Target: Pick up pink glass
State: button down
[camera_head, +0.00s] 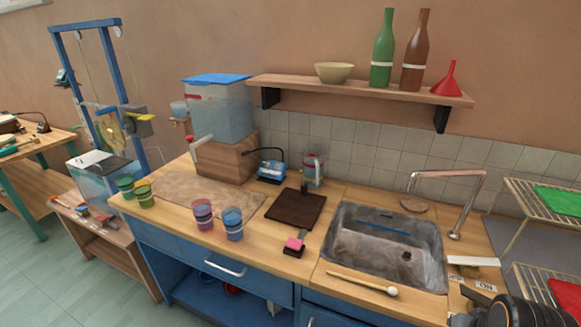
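The pink glass (203,216) stands upright near the front edge of the wooden counter, with pinkish-purple bands on it. A blue glass (232,224) stands close to its right. Two green glasses, one (125,187) behind the other (144,196), stand at the counter's left end. A black part with an orange ring at the bottom right looks like part of my arm.
A stone-like slab (208,194) lies behind the glasses. To the right are a dark board (296,208), a pink-topped block (293,246), a sink (385,245) with a faucet (470,205), and a mallet (362,282). A water tank (220,110) stands behind on a wooden block.

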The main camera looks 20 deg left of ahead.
aim_at(202, 208)
jog(key=u, duration=3.1)
jog(key=i, duration=3)
jog(key=z, duration=2.75)
